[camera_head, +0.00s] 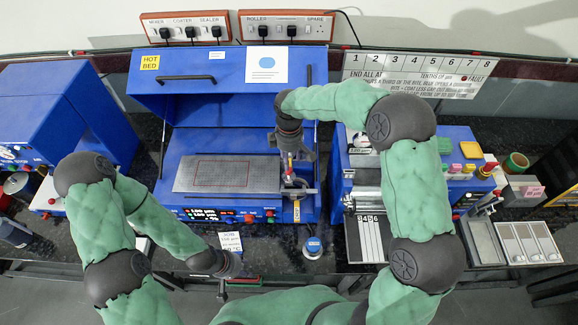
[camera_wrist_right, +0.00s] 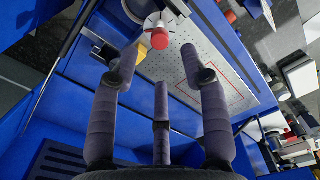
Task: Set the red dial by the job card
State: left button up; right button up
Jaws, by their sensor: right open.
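The red dial (camera_wrist_right: 160,39) is a small red cap on a white round piece in the right wrist view. In the head view a red spot, likely the same dial (camera_head: 290,166), shows at the right end of the perforated plate. My right gripper (camera_wrist_right: 165,75) is open and empty, its fingers spread below the dial in the wrist picture, apart from it. In the head view this gripper (camera_head: 297,170) hangs over the blue coater and partly hides the dial. The job card (camera_head: 230,241) stands at the front edge. My left gripper (camera_head: 225,289) is beside the card; its fingers are unclear.
The perforated plate (camera_head: 210,180) with a red outline lies on the blue coater, under the raised hot-bed lid (camera_head: 180,98). A small blue-lidded jar (camera_head: 313,247) stands at the front. A blue roller machine (camera_head: 350,187) and small trays (camera_head: 530,241) are to the right.

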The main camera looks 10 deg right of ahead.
aim_at(289, 171)
notch_tip(289, 171, down, 6)
jog(key=shift+w+f, duration=0.1)
jog(key=shift+f, duration=0.15)
grip_shut()
